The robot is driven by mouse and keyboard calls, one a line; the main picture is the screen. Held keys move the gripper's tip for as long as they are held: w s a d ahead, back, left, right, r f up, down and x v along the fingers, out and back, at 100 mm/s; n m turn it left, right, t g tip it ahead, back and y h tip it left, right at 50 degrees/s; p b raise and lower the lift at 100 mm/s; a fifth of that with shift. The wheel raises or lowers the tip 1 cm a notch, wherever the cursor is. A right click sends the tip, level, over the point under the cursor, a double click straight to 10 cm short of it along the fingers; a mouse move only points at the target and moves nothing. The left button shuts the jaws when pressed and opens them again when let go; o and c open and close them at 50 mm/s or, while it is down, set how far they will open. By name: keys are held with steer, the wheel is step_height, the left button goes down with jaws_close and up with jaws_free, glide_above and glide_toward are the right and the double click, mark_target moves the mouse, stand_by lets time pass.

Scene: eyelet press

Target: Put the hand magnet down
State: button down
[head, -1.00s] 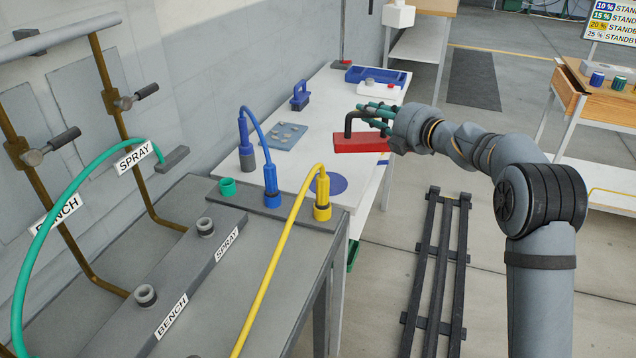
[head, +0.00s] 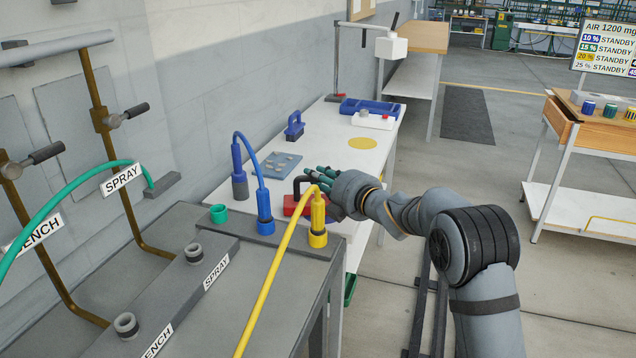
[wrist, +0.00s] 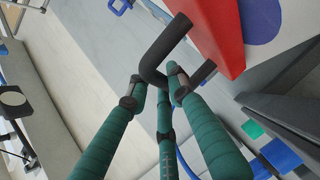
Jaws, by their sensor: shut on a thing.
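The hand magnet is a red block (head: 291,207) with a black bent handle (head: 298,184). It is at the near end of the white table, partly behind the yellow hose in the head view. My gripper (head: 316,178) is shut on the handle. In the wrist view the green fingers (wrist: 157,88) close around the black handle (wrist: 163,48), with the red block (wrist: 212,28) at the top. A blue disc (wrist: 260,20) on the white surface shows beside the block. I cannot tell whether the block touches the table.
The white table (head: 335,150) also holds a grey-blue plate (head: 280,164) with small pieces, a blue handled tool (head: 294,126), a blue tray (head: 368,107) and a yellow disc (head: 363,143). The yellow hose (head: 275,262) and blue hose (head: 252,154) arch close to the magnet.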

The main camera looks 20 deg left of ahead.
steer(key=shift+f, duration=0.2)
steer(key=c, duration=2)
jaws_free()
steer(key=shift+f, duration=0.2)
steer(key=o, duration=0.4)
steer(key=shift+o, duration=0.2)
steer(key=shift+r, duration=0.1)
steer(key=shift+r, duration=0.2)
steer(key=b+v, duration=0.2)
steer(key=v, duration=1)
steer(key=shift+f, duration=0.15)
steer(key=shift+s, duration=0.1)
